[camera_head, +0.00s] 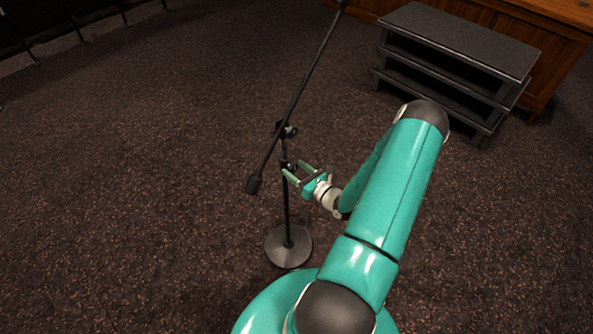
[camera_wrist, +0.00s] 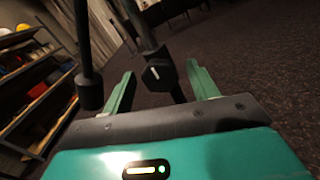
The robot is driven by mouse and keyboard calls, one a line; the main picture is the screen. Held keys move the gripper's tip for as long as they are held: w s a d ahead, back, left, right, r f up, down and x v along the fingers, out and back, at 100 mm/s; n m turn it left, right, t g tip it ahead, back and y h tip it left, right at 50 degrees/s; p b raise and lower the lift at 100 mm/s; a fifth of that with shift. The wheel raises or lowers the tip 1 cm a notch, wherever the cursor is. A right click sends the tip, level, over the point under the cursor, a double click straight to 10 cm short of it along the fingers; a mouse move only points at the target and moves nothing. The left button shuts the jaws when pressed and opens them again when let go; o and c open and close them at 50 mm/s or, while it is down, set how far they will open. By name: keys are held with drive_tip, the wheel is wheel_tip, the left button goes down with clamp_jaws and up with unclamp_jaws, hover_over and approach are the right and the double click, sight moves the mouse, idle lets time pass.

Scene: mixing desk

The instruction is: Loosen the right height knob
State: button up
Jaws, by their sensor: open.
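A black microphone stand (camera_head: 287,215) rises upright from a round base, with a long tilted boom across its top. Its dark height knob (camera_wrist: 158,75), with a white mark on its face, shows on the pole in the wrist view. My gripper (camera_head: 298,171) is level with the upper pole, reaching in from the right. In the wrist view my gripper (camera_wrist: 162,88) is open, with one green finger on each side of the knob. The jaws hold nothing, and the knob looks close to the fingertips. I cannot tell its exact depth between them.
The boom's dark end weight (camera_head: 254,184) hangs left of my gripper, and it also shows left of the fingers in the wrist view (camera_wrist: 90,92). A dark tiered rack (camera_head: 460,45) stands at the back right. Carpet around the round base (camera_head: 289,246) is clear.

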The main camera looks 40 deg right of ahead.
drive_tip(key=shift+c, duration=0.5)
drive_tip(key=c, duration=0.9)
drive_tip(key=shift+n, duration=0.4)
drive_tip(key=n, duration=0.3)
drive_tip(key=shift+a+n, duration=0.1)
drive_tip(key=shift+n, duration=0.3)
drive_tip(key=n, duration=0.4)
drive_tip(key=shift+n, duration=0.3)
drive_tip(key=n, duration=0.8)
drive_tip(key=shift+n, duration=0.4)
